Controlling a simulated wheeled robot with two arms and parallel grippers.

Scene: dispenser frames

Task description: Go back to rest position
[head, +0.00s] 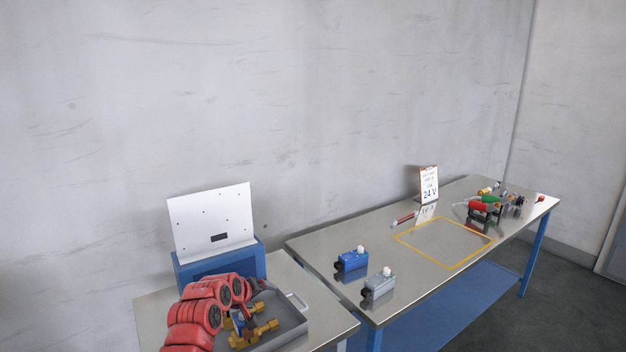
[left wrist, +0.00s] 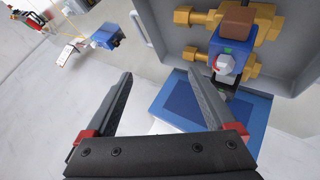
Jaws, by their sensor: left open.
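My left arm, red, reaches in at the bottom left of the head view, and it covers most of its gripper there. In the left wrist view my left gripper (left wrist: 160,74) has its two dark fingers wide apart with nothing between them. A grey tray (head: 290,331) holds brass fittings (head: 262,328). In the left wrist view the tray (left wrist: 168,50) lies beyond the fingers, with brass fittings (left wrist: 202,56) around a blue part with a white knob (left wrist: 226,64). The fingers appear apart from these parts. My right gripper is in neither view.
A blue stand with a white panel (head: 212,220) stands behind the tray. The yellow-outlined area (head: 446,242) is bare.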

